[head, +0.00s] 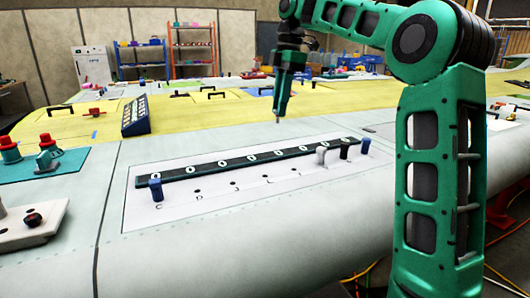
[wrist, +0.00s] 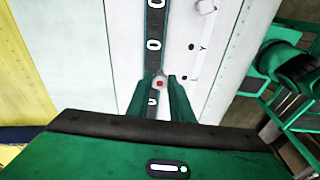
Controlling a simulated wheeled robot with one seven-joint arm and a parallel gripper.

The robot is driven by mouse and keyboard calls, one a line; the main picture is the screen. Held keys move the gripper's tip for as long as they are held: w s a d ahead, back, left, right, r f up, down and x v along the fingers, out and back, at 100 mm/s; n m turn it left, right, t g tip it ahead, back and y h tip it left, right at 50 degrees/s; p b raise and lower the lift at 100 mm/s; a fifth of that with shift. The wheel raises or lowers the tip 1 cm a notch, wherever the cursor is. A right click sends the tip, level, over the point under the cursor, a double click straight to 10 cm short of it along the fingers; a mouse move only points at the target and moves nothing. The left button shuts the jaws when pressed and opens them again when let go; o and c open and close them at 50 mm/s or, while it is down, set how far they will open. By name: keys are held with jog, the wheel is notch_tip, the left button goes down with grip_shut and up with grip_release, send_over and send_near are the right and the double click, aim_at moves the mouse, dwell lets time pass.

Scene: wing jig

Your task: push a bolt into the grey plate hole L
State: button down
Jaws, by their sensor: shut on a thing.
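The grey plate (head: 215,209) lies flat on the wing, with a row of small dark holes and letters along its front. The letters are too small to read surely; hole L seems to be right of the middle (head: 266,175). My gripper (head: 280,106) is upright above the back of the plate, apart from it. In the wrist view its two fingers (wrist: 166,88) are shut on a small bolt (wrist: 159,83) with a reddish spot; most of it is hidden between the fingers. A hole beside a letter shows to the right of the fingers in the wrist view (wrist: 191,46).
A dark strip (head: 240,159) with white ovals runs along the plate's back. The front middle of the plate is clear.

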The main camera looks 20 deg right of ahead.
jog(key=s+a+f, duration=0.6)
jog(key=s+a, duration=0.1)
jog(key=s, duration=0.1)
notch_tip(320, 180, down, 6)
jog(key=shift+w+r, duration=0.15)
jog(key=shift+r, duration=0.05)
dwell(0.5)
dwell(0.5)
jog(key=shift+f, duration=0.1)
jog(key=shift+f, duration=1)
